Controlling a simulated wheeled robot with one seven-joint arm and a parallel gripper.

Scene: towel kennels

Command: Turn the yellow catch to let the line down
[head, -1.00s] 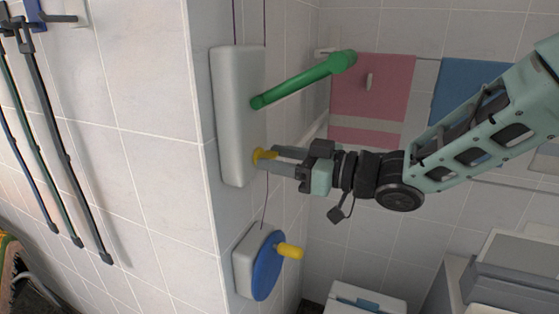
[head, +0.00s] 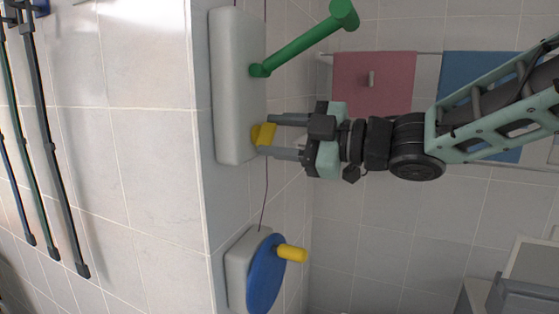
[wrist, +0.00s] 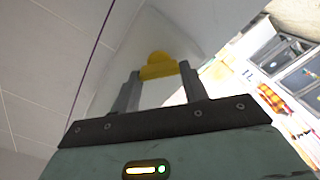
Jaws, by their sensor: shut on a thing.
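The yellow catch (head: 263,134) sits low on the long pale housing (head: 232,95) fixed to the tiled pillar. My gripper (head: 269,135) reaches in from the right and is shut on the catch, one finger above it and one below. In the wrist view the catch (wrist: 160,66) shows between my two finger ends (wrist: 160,82). The line (head: 266,190) is a thin dark cord running from below the housing toward the blue wheel.
A green lever (head: 300,48) sticks out from the housing just above my gripper. Below is a blue wheel (head: 266,275) with a yellow knob (head: 291,254). Pink (head: 372,85) and blue (head: 470,75) towels hang behind. Dark poles (head: 50,150) hang at left.

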